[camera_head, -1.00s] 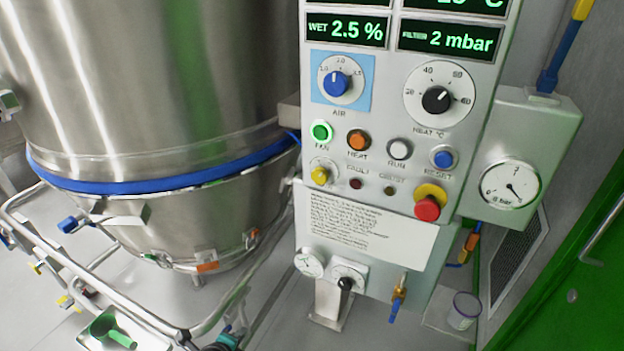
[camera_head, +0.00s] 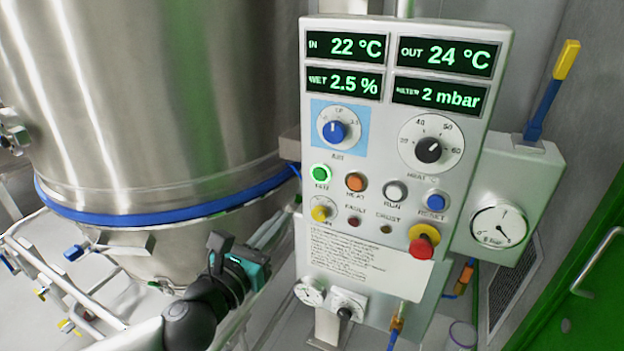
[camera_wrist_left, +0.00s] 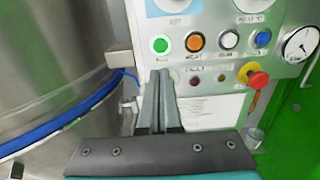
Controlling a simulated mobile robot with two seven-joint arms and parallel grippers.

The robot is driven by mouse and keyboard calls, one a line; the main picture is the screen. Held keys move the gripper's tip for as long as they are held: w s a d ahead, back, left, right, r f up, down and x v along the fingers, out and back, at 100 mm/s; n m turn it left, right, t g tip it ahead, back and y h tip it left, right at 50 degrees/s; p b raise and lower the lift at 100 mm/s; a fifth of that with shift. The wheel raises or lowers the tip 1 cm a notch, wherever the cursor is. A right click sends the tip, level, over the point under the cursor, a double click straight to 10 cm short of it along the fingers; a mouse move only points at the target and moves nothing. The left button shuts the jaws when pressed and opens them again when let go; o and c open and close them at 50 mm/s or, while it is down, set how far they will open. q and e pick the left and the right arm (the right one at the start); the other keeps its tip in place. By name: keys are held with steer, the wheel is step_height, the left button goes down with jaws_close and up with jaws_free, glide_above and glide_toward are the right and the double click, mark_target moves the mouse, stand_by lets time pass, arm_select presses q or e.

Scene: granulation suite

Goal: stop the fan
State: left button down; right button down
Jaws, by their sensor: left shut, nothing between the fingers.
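The fan button (camera_head: 320,173) is a round green button at the left end of the button row on the white control panel (camera_head: 470,150). It looks lit in the head view, and it also shows in the left wrist view (camera_wrist_left: 160,44). My left gripper (camera_head: 279,226) is at the panel's lower left edge, below and left of the fan button. In the left wrist view its closed fingers (camera_wrist_left: 159,73) point up toward the button, with nothing between them. The fingertips appear just below the button; I cannot tell the gap in depth. My right gripper is not in view.
An orange heat button (camera_head: 355,182), a run button (camera_head: 395,192) and a blue reset button (camera_head: 436,201) sit along the row. A yellow button (camera_head: 322,211) is below the fan button. A red emergency stop (camera_head: 422,245) sits lower right. A steel vessel (camera_head: 150,90) stands left.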

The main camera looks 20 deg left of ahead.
mark_target(318, 175)
arm_select(q)
steer(key=shift+w, duration=0.1)
stand_by(0.3)
steer(key=w, duration=0.4)
steer(key=w+p, duration=0.1)
steer(key=w, duration=0.8)
steer(key=shift+w+d, duration=0.3)
steer(key=shift+w, duration=0.1)
steer(key=shift+w, duration=0.1)
